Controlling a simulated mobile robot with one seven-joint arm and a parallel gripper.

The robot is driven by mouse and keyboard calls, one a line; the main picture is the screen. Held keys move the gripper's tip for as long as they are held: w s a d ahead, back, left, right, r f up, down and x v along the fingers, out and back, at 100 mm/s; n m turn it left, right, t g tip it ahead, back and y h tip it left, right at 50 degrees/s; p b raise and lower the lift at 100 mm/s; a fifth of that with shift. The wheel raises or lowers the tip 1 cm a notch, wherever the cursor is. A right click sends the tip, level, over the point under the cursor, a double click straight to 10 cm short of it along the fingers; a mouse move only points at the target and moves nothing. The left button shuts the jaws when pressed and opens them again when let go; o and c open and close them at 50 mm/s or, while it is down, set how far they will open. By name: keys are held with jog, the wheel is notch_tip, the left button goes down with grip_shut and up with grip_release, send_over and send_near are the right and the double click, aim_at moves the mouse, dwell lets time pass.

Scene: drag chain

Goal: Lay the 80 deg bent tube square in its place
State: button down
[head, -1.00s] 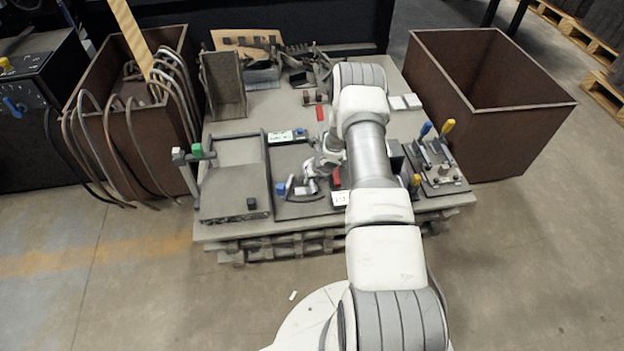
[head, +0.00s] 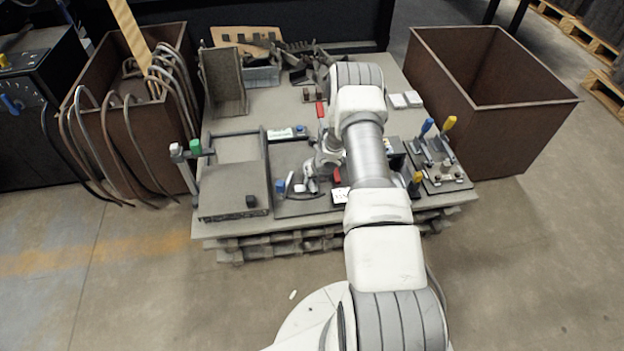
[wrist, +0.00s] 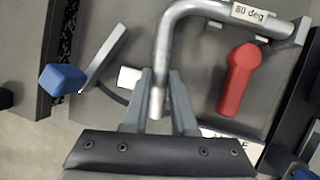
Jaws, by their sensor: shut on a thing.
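The bent tube (wrist: 168,35) is a shiny grey pipe with a white "80 deg" label, in the wrist view. One leg points down into my gripper (wrist: 158,95); the other runs right above a dark fixture plate (wrist: 200,90), its end beside a small grey bracket (wrist: 300,30). My gripper is shut on the lower leg, whose end shows between the fingers. In the head view my gripper (head: 318,172) is over the fixture at the table's front, and the tube is mostly hidden by my arm. I cannot tell whether the tube touches the plate.
A red handle (wrist: 236,80) lies right of the held leg. A blue-ended lever (wrist: 62,78) is on the left. Clamps with blue and yellow handles (head: 437,150) stand at the table's right. Rusty bins (head: 490,100) flank the table; the left one holds bent tubes.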

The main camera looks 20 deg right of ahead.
dwell(0.3)
jog(key=c, duration=0.6)
grip_release()
jog(key=shift+c, duration=0.2)
jog(key=p+v, duration=0.3)
jog(key=v, duration=1.4)
jog(key=shift+r+p, duration=0.2)
jog(key=shift+p, duration=0.2)
